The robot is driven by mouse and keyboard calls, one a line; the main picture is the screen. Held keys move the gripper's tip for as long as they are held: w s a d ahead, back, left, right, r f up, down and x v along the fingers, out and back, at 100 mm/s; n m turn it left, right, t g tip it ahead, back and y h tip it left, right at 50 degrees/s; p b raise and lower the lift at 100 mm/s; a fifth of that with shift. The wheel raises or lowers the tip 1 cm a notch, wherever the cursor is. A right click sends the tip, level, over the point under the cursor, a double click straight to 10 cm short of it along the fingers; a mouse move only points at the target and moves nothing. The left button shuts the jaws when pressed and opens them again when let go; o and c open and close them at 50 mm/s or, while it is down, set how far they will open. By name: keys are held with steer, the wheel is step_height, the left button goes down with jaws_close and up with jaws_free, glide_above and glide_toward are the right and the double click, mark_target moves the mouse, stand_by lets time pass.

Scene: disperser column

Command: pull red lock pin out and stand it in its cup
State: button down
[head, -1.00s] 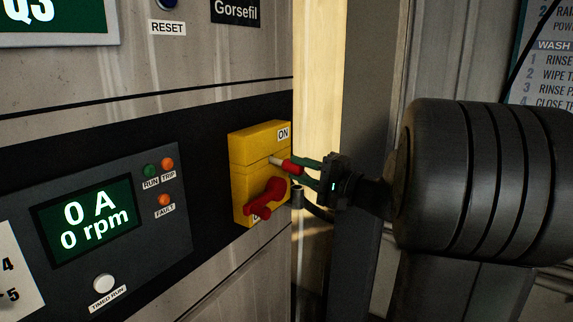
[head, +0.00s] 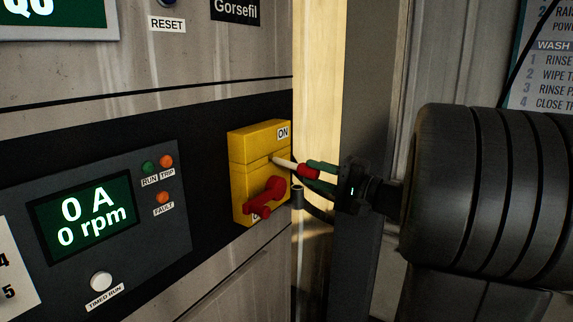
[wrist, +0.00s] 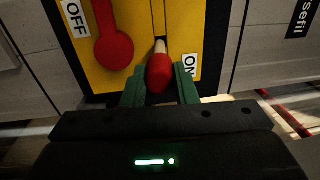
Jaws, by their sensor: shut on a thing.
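The lock pin has a red head (head: 308,171) and a pale shaft (head: 285,164). The shaft's tip is at the slot of the yellow switch box (head: 260,150); I cannot tell whether it is still inside. My gripper (head: 312,172) is shut on the red head, its green fingers on either side, also in the wrist view (wrist: 160,82). The red rotary handle (head: 266,198) sits below the pin on the box and points down-left. A small dark cup (head: 298,196) stands at the box's lower right side; its inside is hidden.
A control panel with a display (head: 85,215) reading 0 A and 0 rpm is left of the box. A dark post (head: 365,110) stands behind my gripper. A dark cable (head: 318,213) curves below the gripper.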

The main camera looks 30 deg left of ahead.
steer(key=shift+s+d+f, duration=0.1)
steer(key=shift+d, duration=0.85)
